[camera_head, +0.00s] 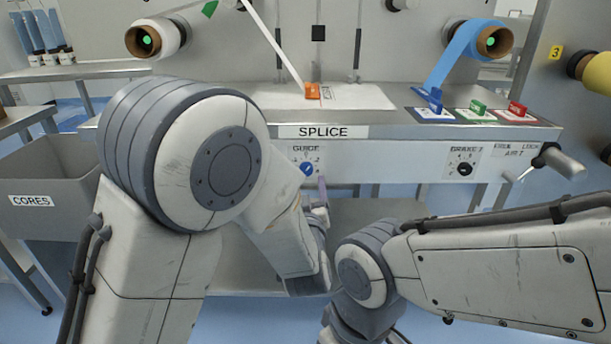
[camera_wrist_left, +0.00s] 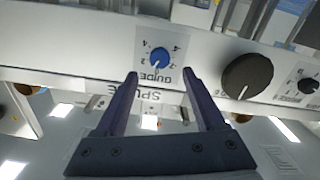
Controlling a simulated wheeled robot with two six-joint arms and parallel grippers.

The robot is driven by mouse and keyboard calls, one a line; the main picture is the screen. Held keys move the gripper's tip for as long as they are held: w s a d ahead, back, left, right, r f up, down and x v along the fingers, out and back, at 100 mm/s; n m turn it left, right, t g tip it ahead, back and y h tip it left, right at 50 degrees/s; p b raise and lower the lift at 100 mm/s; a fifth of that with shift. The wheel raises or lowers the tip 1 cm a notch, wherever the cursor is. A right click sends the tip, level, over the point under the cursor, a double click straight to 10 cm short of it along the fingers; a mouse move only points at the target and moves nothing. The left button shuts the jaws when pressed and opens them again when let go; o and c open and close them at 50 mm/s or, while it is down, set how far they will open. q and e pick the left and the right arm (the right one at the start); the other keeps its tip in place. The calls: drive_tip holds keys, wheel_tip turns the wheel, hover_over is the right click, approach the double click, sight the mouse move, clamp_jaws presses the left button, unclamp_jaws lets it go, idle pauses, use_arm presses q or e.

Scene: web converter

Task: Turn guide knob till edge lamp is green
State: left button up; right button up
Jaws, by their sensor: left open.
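The blue guide knob (camera_head: 306,169) sits on the front panel below the SPLICE label, with a numbered scale around it. In the left wrist view the knob (camera_wrist_left: 160,59) appears upside down, just beyond and between my fingertips. My left gripper (camera_wrist_left: 160,74) is open, one dark finger on each side of the knob's line, with nothing held. In the head view my left arm hides most of this gripper (camera_head: 321,192). My right gripper is out of frame below. I cannot identify an edge lamp; green dots show on both roll hubs.
In the left wrist view a large black knob (camera_wrist_left: 247,76) and a smaller black dial (camera_wrist_left: 308,85) are beside the guide knob. In the head view a brake knob (camera_head: 465,169) and a lever (camera_head: 555,163) are to the right. A grey cores bin (camera_head: 60,235) stands left.

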sight(306, 170)
use_arm(q)
drive_tip(key=w, duration=0.5)
drive_tip(key=shift+w, duration=0.35)
clamp_jaws()
